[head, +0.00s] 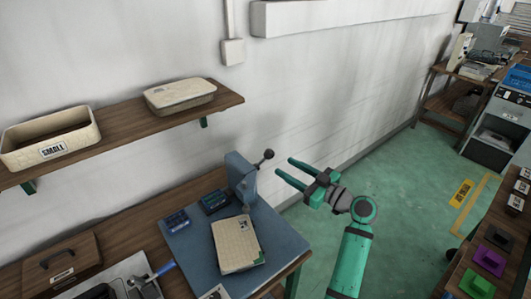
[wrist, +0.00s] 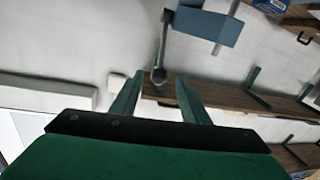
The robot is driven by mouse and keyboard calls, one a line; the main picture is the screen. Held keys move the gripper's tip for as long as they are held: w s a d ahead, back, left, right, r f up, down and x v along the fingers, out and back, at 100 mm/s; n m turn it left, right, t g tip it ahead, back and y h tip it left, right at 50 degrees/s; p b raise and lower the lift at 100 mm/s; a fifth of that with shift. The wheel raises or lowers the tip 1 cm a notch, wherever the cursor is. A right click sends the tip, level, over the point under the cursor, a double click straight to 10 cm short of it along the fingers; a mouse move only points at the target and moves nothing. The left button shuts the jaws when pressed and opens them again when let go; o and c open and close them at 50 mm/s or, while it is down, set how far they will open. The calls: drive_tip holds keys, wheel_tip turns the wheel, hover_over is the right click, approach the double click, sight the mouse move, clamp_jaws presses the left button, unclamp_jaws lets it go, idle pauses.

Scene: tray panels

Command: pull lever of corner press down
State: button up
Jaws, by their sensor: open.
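The corner press (head: 241,180) is a blue-grey upright block at the back corner of a blue-grey base on the wooden bench. Its lever (head: 261,160) sticks out to the right and slightly up, ending in a dark ball knob (head: 268,154). My gripper (head: 284,166) is open and empty, just right of the knob, its fingers pointing left towards it. In the wrist view the lever (wrist: 163,38) and knob (wrist: 158,75) line up between the two fingertips (wrist: 158,78), and the press (wrist: 207,25) lies beyond. I see no contact; the exact gap is unclear.
A cream board (head: 237,243) and dark blue pieces (head: 177,221) lie on the base. A wooden shelf (head: 115,122) above holds a cream bin (head: 50,138) and a lidded box (head: 180,95). A wooden box (head: 62,265) sits at lower left. Green floor (head: 400,200) is open at right.

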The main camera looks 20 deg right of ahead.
sight(267, 157)
drive_tip(key=x, duration=1)
clamp_jaws()
drive_tip(key=shift+f, duration=0.1)
